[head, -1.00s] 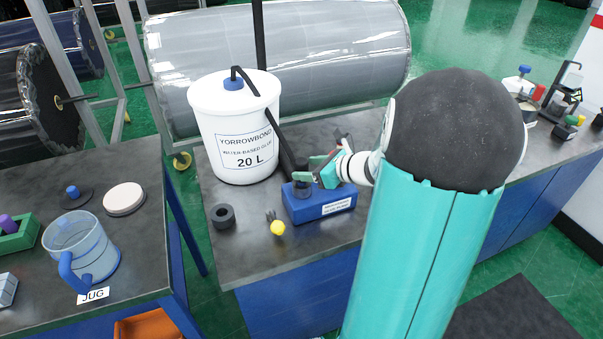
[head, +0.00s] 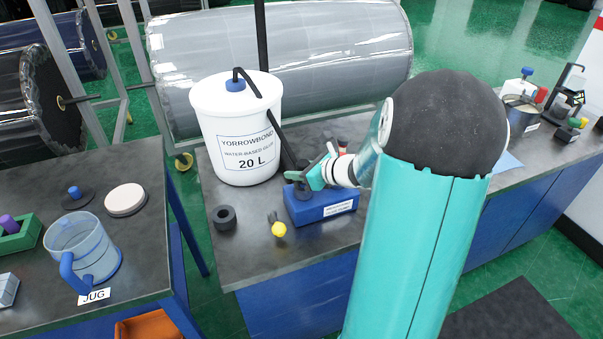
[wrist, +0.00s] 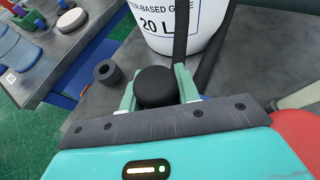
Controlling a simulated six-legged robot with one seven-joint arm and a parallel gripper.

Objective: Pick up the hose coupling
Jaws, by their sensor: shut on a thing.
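The hose coupling appears to be the dark, round-topped piece (wrist: 155,87) between my fingers in the wrist view; the head view shows little of it, at the blue block (head: 322,207) with a white label. My gripper (head: 304,180) is over the block in the head view, its green fingers shut on the piece. In the wrist view, my gripper (wrist: 156,92) has a finger on each side of it. Its lower part is hidden, so I cannot tell whether it still sits in the block.
A white glue bucket (head: 236,125) with a black hose stands just behind. A black ring (head: 224,217) and a yellow-ended small part (head: 279,229) lie left and in front of the block. A jug (head: 82,250) stands on the left bench.

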